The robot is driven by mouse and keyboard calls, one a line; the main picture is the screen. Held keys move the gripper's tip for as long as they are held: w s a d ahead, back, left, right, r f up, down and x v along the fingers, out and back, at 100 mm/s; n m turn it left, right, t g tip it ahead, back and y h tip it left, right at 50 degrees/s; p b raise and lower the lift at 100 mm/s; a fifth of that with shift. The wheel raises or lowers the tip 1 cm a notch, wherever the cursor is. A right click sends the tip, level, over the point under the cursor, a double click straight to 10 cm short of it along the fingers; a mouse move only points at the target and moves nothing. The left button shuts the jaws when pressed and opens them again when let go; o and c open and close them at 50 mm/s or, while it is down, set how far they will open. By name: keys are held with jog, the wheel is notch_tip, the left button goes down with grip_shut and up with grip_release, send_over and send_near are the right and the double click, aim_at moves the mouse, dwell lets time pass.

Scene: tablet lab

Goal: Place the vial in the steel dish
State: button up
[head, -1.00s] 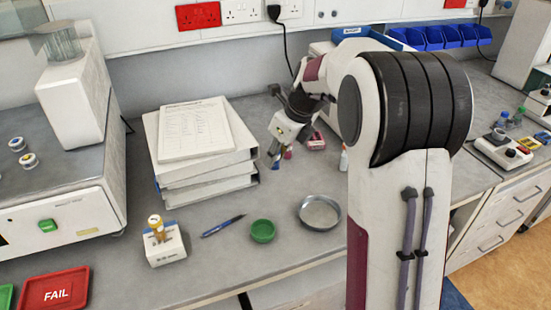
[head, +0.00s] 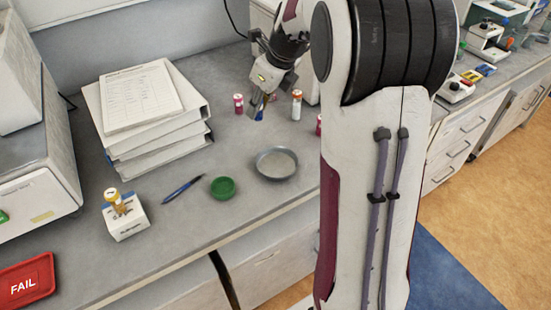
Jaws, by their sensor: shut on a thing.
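The steel dish (head: 277,175) is a shallow round grey pan on the bench, empty as far as I can see. My gripper (head: 257,109) points down behind the dish, at the back of the bench. It is shut on a small vial (head: 260,115), of which only a blue part shows between and below the fingers. Its height above the bench is hard to judge. A pink-red vial (head: 238,104) stands just left of the gripper. Another red vial (head: 318,125) is partly hidden by my arm.
A green bowl (head: 222,188) sits left of the dish, with a blue pen (head: 183,190) beside it. A white box (head: 126,222) holding an amber vial (head: 116,201) stands farther left. Stacked binders (head: 158,140) rise left of the gripper. Bench between gripper and dish is clear.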

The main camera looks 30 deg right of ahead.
jog(key=s+d, duration=0.2)
jog(key=s, duration=0.2)
jog(key=n, duration=0.2)
send_over(271, 164)
jog(key=s+d, duration=0.1)
jog(key=f, duration=0.1)
jog(key=shift+s+d+f+y, duration=0.1)
jog(key=shift+s+y, duration=0.1)
jog(key=shift+y, duration=0.3)
jog(key=shift+n+g, duration=0.3)
jog(key=shift+f, duration=3.15)
jog(key=shift+f, duration=1.85)
jog(key=shift+f, duration=0.15)
